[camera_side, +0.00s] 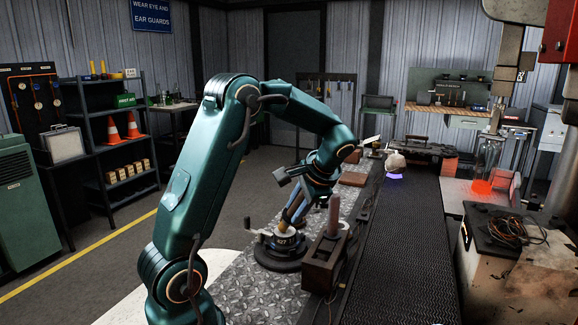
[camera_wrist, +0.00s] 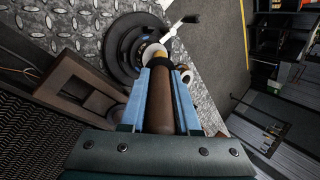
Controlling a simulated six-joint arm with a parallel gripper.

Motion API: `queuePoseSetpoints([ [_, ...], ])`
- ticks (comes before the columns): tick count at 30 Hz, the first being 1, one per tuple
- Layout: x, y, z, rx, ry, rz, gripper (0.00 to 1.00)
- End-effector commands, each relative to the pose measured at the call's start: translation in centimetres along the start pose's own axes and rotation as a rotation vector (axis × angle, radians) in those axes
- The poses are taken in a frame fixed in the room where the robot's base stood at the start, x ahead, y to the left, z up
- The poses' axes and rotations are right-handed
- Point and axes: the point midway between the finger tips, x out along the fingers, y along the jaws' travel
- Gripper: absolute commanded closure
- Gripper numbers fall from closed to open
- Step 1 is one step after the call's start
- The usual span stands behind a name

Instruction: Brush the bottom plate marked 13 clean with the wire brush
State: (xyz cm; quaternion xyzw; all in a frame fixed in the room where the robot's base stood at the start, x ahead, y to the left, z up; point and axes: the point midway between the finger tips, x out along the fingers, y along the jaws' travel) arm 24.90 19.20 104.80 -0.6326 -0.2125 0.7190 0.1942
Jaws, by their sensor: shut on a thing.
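My gripper (camera_side: 290,216) points down over a round dark fixture (camera_side: 270,262) on the tread-plate bench. In the wrist view its blue fingers (camera_wrist: 166,75) are shut on a brown handle with a dark collar, which I take for the wire brush (camera_wrist: 160,105). The far end of the brush is pale yellowish and lies over a small pale disc in the fixture (camera_wrist: 118,55); whether they touch I cannot tell. A small marking shows on the fixture's side, too small to read surely; I cannot make out a 13.
A brown box-shaped holder (camera_side: 318,272) stands close to the right of the fixture, with an upright pinkish-brown cylinder (camera_side: 335,215). A dark mesh conveyor (camera_side: 400,250) runs farther right. Glowing orange glass (camera_side: 482,185) is beyond it.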

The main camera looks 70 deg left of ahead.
Motion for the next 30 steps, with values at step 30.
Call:
queuePoseSetpoints([
  [30,-5.4,-5.6,-1.1,-0.003,0.004,-0.001,1.0],
])
